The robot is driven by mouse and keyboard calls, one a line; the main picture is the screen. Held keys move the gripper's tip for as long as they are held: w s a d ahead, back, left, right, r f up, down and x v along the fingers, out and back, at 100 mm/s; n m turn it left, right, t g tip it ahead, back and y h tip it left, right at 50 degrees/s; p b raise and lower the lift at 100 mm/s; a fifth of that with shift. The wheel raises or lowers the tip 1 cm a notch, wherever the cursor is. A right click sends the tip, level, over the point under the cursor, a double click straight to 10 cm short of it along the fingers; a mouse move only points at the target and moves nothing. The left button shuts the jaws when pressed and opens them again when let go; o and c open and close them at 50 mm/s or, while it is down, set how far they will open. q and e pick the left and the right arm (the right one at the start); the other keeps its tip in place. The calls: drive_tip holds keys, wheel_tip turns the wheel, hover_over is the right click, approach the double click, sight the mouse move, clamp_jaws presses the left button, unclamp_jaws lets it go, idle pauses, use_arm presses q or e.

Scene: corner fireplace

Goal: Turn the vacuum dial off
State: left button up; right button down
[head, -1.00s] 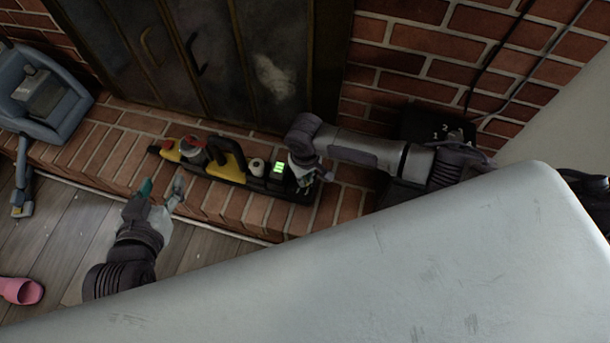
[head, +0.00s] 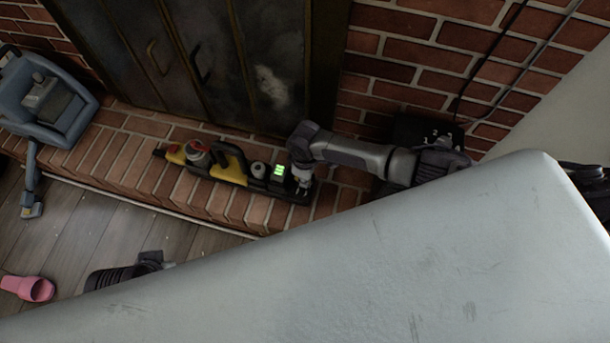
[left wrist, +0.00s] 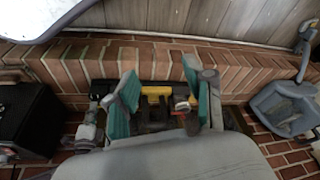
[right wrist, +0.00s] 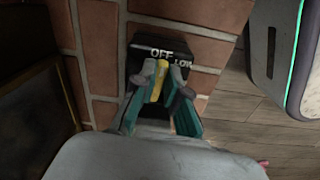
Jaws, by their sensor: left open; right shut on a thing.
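The vacuum (head: 215,165) is a long yellow and black device lying on the brick hearth, with a lit green display (head: 278,171) near its right end. My right gripper (head: 300,180) is at that end. In the right wrist view my right gripper (right wrist: 161,80) is shut on the yellow dial (right wrist: 159,82), one teal finger on each side. The dial's top end lies just below the word OFF (right wrist: 162,53); LOW is to its right. My left gripper (left wrist: 160,82) is open and empty in the left wrist view, with the vacuum beyond it. Its fingers are not visible in the head view.
A blue-grey vacuum-like appliance (head: 48,100) stands on the left of the hearth. A black box (head: 425,130) with numbers is by the brick wall. A pink slipper (head: 30,288) lies on the wooden floor. My large pale body hides the lower right.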

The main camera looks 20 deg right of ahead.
use_arm(q)
drive_tip(key=shift+x, duration=0.95)
use_arm(e)
drive_tip(key=shift+n, duration=0.7)
drive_tip(key=c, duration=1.2)
unclamp_jaws()
use_arm(q)
drive_tip(key=shift+d, duration=0.1)
use_arm(e)
wheel_tip(320, 180, up, 12)
